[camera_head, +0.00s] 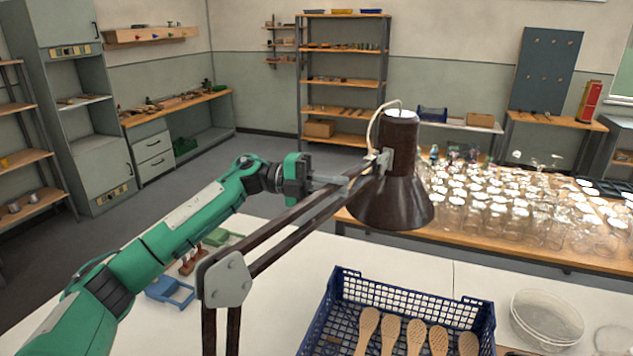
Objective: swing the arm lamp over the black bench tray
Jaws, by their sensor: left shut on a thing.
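The arm lamp has a dark brown shade (392,195) and two parallel dark arm bars, which rise from a grey joint plate (224,278) in front of me. The shade hangs above the far edge of the white bench, behind the blue crate. My left gripper (338,182) comes in from the left and is shut on the arm lamp near its head; the exact grip point is partly hidden by the bars. I cannot make out a black tray on the white bench. My right gripper is not in view.
A blue crate (340,283) with several wooden brush bodies stands on the white bench (405,268). Round clear dishes (547,318) lie to its right. A blue holder (170,291) is at left. Many glass vessels (520,205) crowd the wooden table behind the lamp.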

